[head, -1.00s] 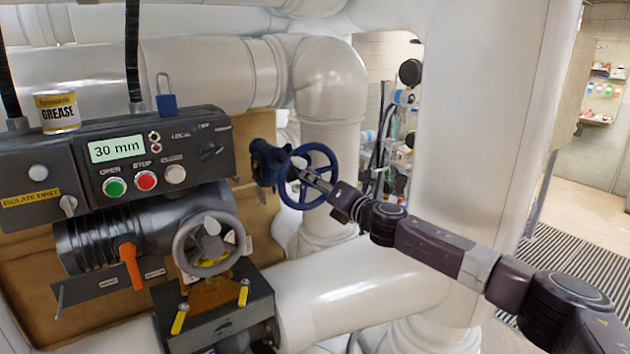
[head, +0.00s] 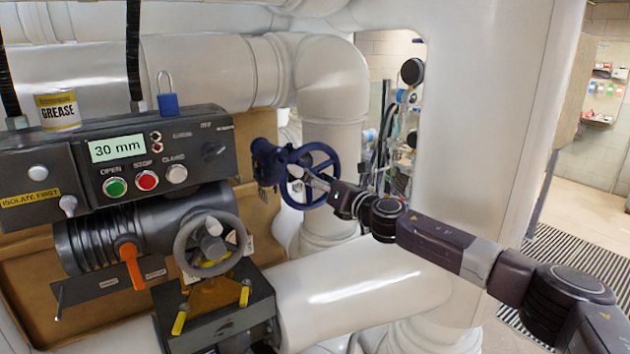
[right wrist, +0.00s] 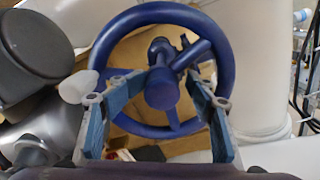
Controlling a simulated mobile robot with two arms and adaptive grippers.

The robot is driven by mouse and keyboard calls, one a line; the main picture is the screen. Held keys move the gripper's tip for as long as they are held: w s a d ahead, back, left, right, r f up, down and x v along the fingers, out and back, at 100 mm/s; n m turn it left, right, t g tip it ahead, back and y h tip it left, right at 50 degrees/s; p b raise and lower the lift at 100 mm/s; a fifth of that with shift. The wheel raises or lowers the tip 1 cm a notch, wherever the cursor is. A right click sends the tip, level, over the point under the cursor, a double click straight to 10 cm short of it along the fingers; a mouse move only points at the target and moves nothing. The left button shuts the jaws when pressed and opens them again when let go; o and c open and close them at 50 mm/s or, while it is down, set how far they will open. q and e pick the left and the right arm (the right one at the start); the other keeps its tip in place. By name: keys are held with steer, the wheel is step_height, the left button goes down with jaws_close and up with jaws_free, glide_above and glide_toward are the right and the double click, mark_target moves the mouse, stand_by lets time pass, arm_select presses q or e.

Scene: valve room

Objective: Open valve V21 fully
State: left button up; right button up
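A dark blue handwheel (head: 322,150) on a blue valve body (head: 265,163) stands right of the control panel. No V21 label is readable. My right gripper (head: 312,180) reaches the front of this wheel from the right. In the right wrist view, the wheel (right wrist: 104,45) fills the upper middle. There my right gripper (right wrist: 170,85) is open, with its blue-padded fingers on both sides of the wheel's hub (right wrist: 162,90). I cannot tell whether the fingers touch the hub or spokes. My left gripper is not in view.
A panel (head: 120,155) with a "30 mm" display (head: 117,148), a grease can (head: 57,112) and a blue padlock (head: 167,103) stands left. A grey handwheel (head: 180,245) and orange lever (head: 131,265) are below it. Large white pipes (head: 340,290) crowd the wheel.

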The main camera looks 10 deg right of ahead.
steer(key=shift+s+d+f, duration=0.1)
steer(key=shift+s+f, duration=0.05)
steer(key=shift+f, duration=0.2)
steer(key=shift+s, duration=0.2)
steer(key=v, duration=0.6)
steer(key=m, duration=1)
